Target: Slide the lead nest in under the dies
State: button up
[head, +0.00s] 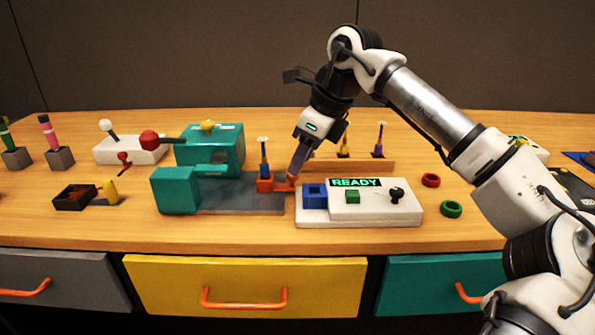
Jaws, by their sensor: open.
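The lead nest (265,184) is a small orange block on the grey slide plate (238,203), toward its right end. A dark blue lead with a pale, spread top (263,158) stands upright in it. An orange piece at its right side reaches to my gripper (292,177). My gripper points down at this piece with its jaws open; the fingers overlap in this view, so contact cannot be told. The teal press (210,147) stands left of the nest. Its dies are not clearly visible; a grey part shows at its opening.
A white panel (375,210) with a lit READY display (356,183), a blue block and a black knob stands right of the plate. A wooden rack (350,165) with upright leads is behind my gripper. Red (431,180) and green (451,209) rings lie right.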

jog(key=shift+x, duration=1.6)
grip_shut()
